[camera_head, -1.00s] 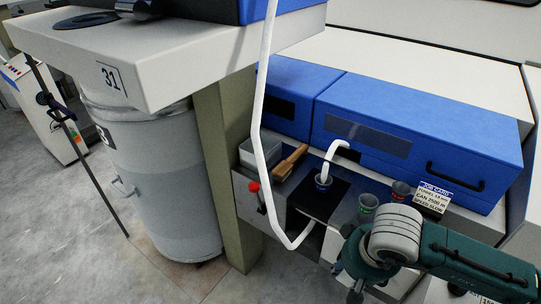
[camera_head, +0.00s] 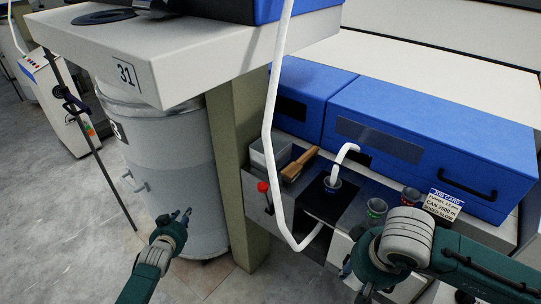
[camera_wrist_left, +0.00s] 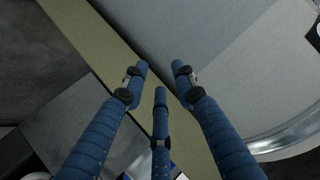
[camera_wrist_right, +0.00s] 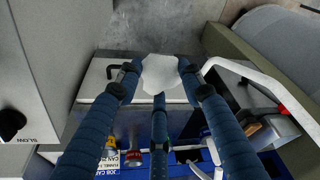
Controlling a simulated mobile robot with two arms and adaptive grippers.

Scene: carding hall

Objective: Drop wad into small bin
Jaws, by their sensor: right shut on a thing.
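My right gripper (camera_wrist_right: 160,78) is shut on a white wad (camera_wrist_right: 158,72), seen between its blue fingertips in the right wrist view. In the head view the right gripper (camera_head: 366,284) is low at the right, in front of the machine's shelf, and the wad is hidden there. A small light-grey open bin (camera_head: 258,160) stands at the left end of the shelf, well left of and beyond the right gripper. My left gripper (camera_head: 179,220) is in front of the large grey can; its fingers (camera_wrist_left: 160,75) are apart and empty.
A wooden-handled brush (camera_head: 299,163) lies beside the bin. A white sliver strand (camera_head: 269,130) hangs down in front of the bin. A red-knobbed lever (camera_head: 263,187), several small cups (camera_head: 376,208) and a job card (camera_head: 443,204) line the shelf. A post (camera_head: 240,170) stands left.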

